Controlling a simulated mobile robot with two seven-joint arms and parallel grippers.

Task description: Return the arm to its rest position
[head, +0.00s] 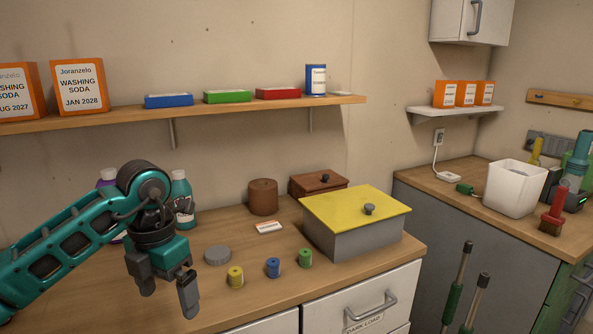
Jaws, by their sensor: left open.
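My left arm (75,235) is teal and black and comes in from the left edge over the counter. Its gripper (167,288) points down near the counter's front edge, with its two dark grey fingers apart and nothing between them. It is left of the yellow spool (235,277) and apart from it. My right gripper does not show.
On the wooden counter (285,282) are a blue spool (273,267), a green spool (305,258), a grey round lid (217,255) and a grey box with a yellow lid (350,208). A wall shelf (220,109) runs above. A drawer (365,297) is below.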

